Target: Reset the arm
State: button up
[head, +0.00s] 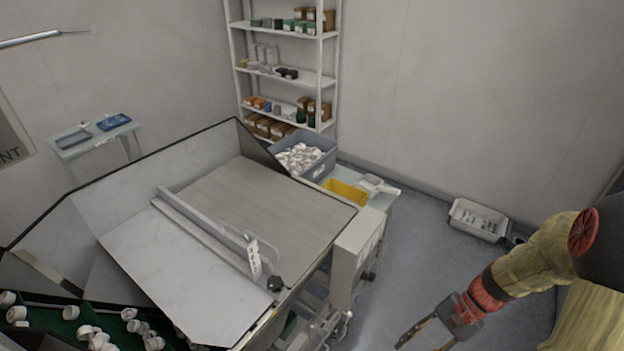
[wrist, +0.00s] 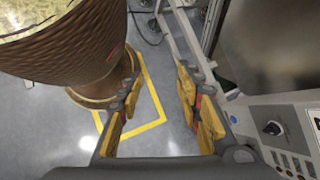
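My gripper (head: 420,343) hangs at the lower right of the head view, over the grey floor and to the right of the assembly machine. Its fingers are spread and partly cut off by the bottom edge of the picture. In the wrist view my gripper (wrist: 157,92) shows its two yellow-padded fingers apart, with only floor visible between them. It holds nothing. My arm comes in from the right edge of the head view, bent downward.
The machine (head: 150,250) with its sloped metal tray fills the left and centre. White caps (head: 95,335) lie on green at lower left. A grey bin (head: 318,152), yellow tray (head: 345,192), shelf rack (head: 300,79) and floor crate (head: 478,220) stand behind. A control panel (wrist: 285,140) is close right.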

jog(key=s+a+r+n+t+h, duration=0.1)
jog(key=a+r+n+t+h, duration=0.1)
jog(key=r, duration=0.6)
jog(key=s+a+r+n+t+h, duration=0.1)
jog(key=r+n+t+h, duration=0.1)
jog(key=r+n, duration=0.3)
jog(key=s+a+r+n+t+h, duration=0.2)
jog(key=r+n+t+h, duration=0.1)
jog(key=r, duration=0.9)
jog(key=shift+a+r+t, duration=0.25)
jog(key=shift+a+t, duration=0.1)
jog(key=shift+t, duration=0.05)
jog(key=shift+s, duration=0.15)
